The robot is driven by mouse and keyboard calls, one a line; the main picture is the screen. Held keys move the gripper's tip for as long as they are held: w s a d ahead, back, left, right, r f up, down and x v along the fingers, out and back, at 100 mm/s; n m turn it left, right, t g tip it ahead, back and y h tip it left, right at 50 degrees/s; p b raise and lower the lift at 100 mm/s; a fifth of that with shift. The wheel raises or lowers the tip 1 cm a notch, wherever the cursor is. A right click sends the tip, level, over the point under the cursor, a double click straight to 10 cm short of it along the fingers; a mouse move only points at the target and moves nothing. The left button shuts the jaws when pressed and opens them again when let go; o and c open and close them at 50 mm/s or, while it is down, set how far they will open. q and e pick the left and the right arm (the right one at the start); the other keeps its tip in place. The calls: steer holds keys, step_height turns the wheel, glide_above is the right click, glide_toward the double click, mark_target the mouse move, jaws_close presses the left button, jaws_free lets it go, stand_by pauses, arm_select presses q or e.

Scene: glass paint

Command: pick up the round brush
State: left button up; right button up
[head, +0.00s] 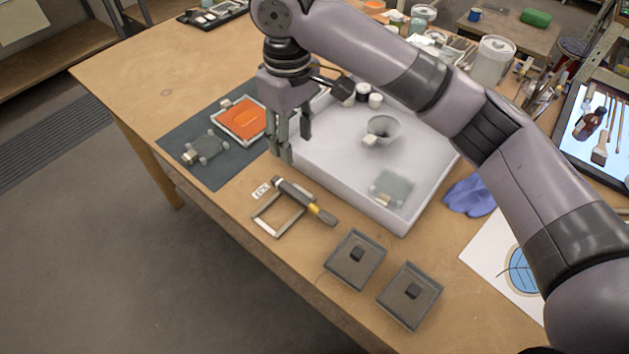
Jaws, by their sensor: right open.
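A thick dark tool with a yellow band (303,200), which may be the round brush, lies slanted across a small wooden frame (269,228) near the table's front edge. Thin brushes (545,92) also stand in a cluster at the back right; I cannot tell whether any is round. My right gripper (295,148) is open, empty and pointing down, at the left edge of the white tray, behind and above the banded tool. It appears apart from it. My left gripper is not in view.
The white tray (345,180) holds a cup (383,130) and a glass piece (391,188). A dark mat (215,172) with an orange-filled frame (241,119) lies left. Two grey square boxes (355,259) are at the front.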

steer(key=p, duration=0.3)
glide_above(299, 195)
steer(key=f, duration=1.1)
steer(key=shift+s+a, duration=0.1)
steer(key=shift+s, duration=0.15)
steer(key=shift+f, duration=0.85)
steer(key=f, duration=0.1)
steer(key=f+p, duration=0.2)
steer(key=shift+w+f, duration=0.25)
steer(key=shift+f, duration=0.55)
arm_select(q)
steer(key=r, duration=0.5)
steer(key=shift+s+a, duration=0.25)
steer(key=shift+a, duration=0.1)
